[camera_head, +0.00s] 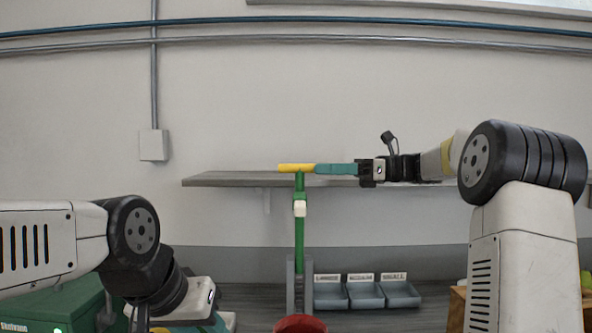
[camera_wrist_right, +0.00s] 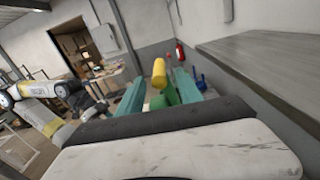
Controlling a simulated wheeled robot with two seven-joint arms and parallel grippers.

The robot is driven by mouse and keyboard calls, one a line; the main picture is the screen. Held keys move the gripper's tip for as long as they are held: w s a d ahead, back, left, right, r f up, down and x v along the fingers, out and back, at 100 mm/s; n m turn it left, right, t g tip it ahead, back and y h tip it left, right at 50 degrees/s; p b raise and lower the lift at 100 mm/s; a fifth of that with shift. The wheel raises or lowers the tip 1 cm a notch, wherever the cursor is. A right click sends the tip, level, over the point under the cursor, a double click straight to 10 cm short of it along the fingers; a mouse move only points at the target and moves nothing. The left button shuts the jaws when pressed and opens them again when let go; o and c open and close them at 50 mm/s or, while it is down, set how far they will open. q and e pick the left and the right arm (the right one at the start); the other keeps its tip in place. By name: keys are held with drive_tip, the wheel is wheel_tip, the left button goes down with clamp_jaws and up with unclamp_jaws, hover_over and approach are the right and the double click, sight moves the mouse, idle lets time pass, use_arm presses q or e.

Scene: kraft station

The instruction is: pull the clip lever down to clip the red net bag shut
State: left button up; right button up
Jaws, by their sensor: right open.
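The clip lever has a yellow handle (camera_head: 290,168) at the top of a green upright post (camera_head: 299,235). My right gripper (camera_head: 318,169) comes in level from the right, its teal fingertips at the right end of the handle. In the right wrist view the fingers of my right gripper (camera_wrist_right: 160,88) are apart. The yellow handle (camera_wrist_right: 159,73) shows in the gap between them, and I see no grip on it. A red rounded thing (camera_head: 300,324), perhaps the net bag, shows at the bottom edge, mostly cut off. My left gripper (camera_head: 205,327) is low at the left and mostly out of frame.
A grey shelf (camera_head: 230,180) runs along the wall behind the post. Several grey labelled bins (camera_head: 366,295) stand right of the post's foot. A green box (camera_head: 60,308) is at the lower left. The space left of the handle is clear.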

sight(305, 169)
drive_tip(key=a, duration=0.6)
clamp_jaws()
idle(1.3)
